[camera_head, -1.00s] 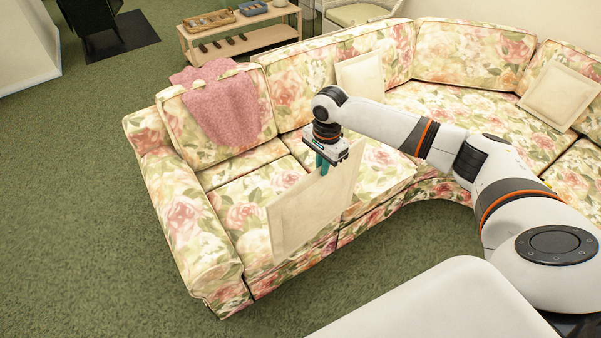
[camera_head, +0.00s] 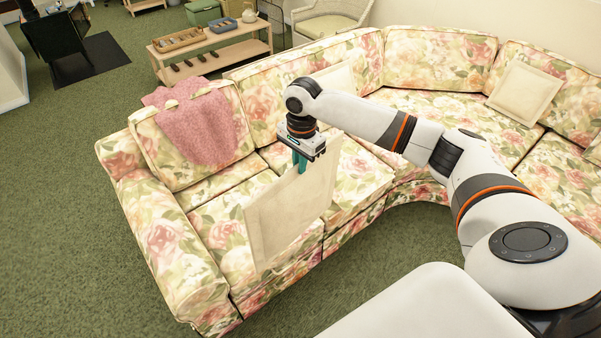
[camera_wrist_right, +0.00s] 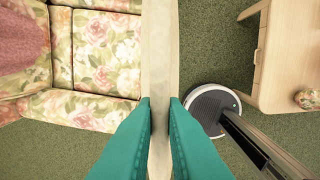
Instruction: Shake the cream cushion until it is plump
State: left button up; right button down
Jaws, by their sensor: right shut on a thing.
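The cream cushion (camera_head: 280,220) hangs upright, tilted, from my right gripper (camera_head: 300,165), in front of the sofa's seat. The gripper's teal fingers are shut on its upper edge. In the right wrist view the cushion (camera_wrist_right: 160,60) shows edge-on as a pale band running between the two fingers (camera_wrist_right: 160,115), which press on both sides. The gripper and arm hide part of the seat behind. Whether the cushion's lower edge touches the seat I cannot tell. My left gripper is not in view.
The floral sofa (camera_head: 165,225) curves around, with a pink throw (camera_head: 203,130) on its left back. Two similar cream cushions lean on its back, one partly behind my arm (camera_head: 338,78), one at right (camera_head: 525,93). A low wooden table (camera_head: 190,55) stands behind. Green carpet lies in front.

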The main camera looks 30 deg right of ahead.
aim_at(300, 177)
jog(key=f, duration=0.5)
jog(key=shift+s+f, duration=0.2)
jog(key=shift+s, duration=0.1)
jog(key=shift+w+r, duration=0.1)
jog(key=shift+r, duration=0.1)
